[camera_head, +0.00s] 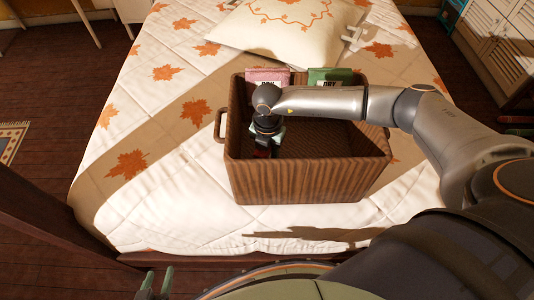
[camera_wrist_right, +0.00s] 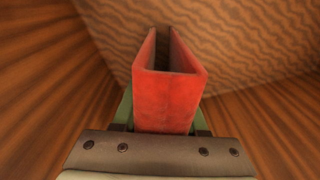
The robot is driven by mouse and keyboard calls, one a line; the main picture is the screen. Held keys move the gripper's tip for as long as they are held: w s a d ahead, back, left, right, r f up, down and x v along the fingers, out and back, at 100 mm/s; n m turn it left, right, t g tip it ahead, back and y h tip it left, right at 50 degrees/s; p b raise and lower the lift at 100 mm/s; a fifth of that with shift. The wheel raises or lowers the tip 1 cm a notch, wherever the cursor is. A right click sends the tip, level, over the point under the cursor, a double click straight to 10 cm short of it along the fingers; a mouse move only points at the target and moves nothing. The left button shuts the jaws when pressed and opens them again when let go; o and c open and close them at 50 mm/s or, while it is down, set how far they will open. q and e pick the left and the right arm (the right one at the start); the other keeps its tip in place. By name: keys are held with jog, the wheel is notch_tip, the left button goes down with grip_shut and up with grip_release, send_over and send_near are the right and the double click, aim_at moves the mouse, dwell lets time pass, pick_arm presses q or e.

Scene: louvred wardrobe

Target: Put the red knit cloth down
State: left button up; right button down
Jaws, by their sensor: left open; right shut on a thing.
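The red knit cloth (camera_wrist_right: 167,98) is a folded, U-shaped red piece in the right wrist view. My right gripper (camera_wrist_right: 162,118) is shut on it, with green fingers showing at both sides of the cloth. In the head view the right gripper (camera_head: 267,143) reaches down inside the brown woven basket (camera_head: 310,181), near its left end. Only a small red bit of the cloth shows there, below the gripper. Whether the cloth touches the basket floor I cannot tell. My left gripper (camera_head: 157,281) is open and empty at the bottom edge, apart from the basket.
The basket stands on a bed (camera_head: 170,205) with a leaf-patterned cover. A pillow (camera_head: 290,26) lies behind. A louvred wardrobe (camera_head: 500,40) is at the far right. The basket's right half looks empty.

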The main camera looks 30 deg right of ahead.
aim_at(267, 155)
jog(key=shift+f, duration=0.15)
jog(key=shift+c, duration=2.2)
grip_release()
notch_tip(267, 155, up, 12)
jog(key=shift+w+d+r, duration=0.1)
jog(key=shift+r, duration=0.1)
